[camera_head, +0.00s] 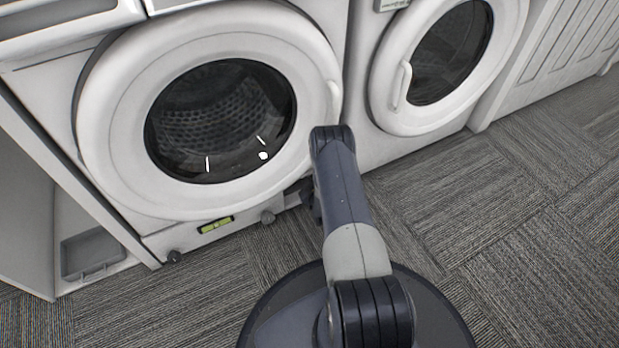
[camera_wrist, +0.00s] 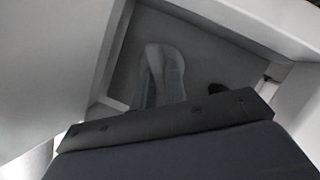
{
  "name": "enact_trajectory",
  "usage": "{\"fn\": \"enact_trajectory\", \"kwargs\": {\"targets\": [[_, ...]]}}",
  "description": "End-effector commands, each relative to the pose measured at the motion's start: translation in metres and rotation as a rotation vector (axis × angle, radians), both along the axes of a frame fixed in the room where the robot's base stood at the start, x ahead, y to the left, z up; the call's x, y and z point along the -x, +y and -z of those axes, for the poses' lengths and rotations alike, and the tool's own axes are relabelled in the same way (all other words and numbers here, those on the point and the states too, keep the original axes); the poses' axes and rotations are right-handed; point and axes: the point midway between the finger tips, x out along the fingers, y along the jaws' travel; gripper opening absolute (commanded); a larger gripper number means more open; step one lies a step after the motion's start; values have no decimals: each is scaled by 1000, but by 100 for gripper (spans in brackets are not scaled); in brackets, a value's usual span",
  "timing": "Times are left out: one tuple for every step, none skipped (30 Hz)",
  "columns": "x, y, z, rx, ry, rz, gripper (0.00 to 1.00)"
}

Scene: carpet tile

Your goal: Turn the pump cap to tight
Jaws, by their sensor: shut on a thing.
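The front-loading washer (camera_head: 115,130) stands at the left in the head view, its round door closed. My arm reaches down to the low front of this washer. My gripper (camera_head: 309,196) is small and dark there, largely hidden by my own arm. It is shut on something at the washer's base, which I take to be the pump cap. In the wrist view my gripper's dark bar and blue-grey body fill the bottom. Beyond them a pale rounded form lies in a grey recess; I cannot tell cap from fingers. The cap's turn angle cannot be read.
A grey tray (camera_head: 92,254) is at the lower left. A second machine (camera_head: 385,105) stands to the right. The carpet (camera_head: 520,240) at the right is clear.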

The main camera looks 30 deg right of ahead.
Motion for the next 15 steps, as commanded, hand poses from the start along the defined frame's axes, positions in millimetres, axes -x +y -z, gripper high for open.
{"fn": "enact_trajectory", "kwargs": {"targets": [[0,0,0,-9,1,1,0],[0,0,0,-12,1,1,0],[0,0,0,-14,1,1,0],[0,0,0,-14,1,1,0],[0,0,0,-13,1,1,0],[0,0,0,-13,1,1,0],[0,0,0,-13,1,1,0],[0,0,0,-13,1,1,0],[0,0,0,-13,1,1,0],[0,0,0,-13,1,1,15],[0,0,0,-13,1,1,18],[0,0,0,-13,1,1,21],[0,0,0,-13,1,1,23],[0,0,0,-12,1,0,26],[0,0,0,-12,1,0,29]]}}
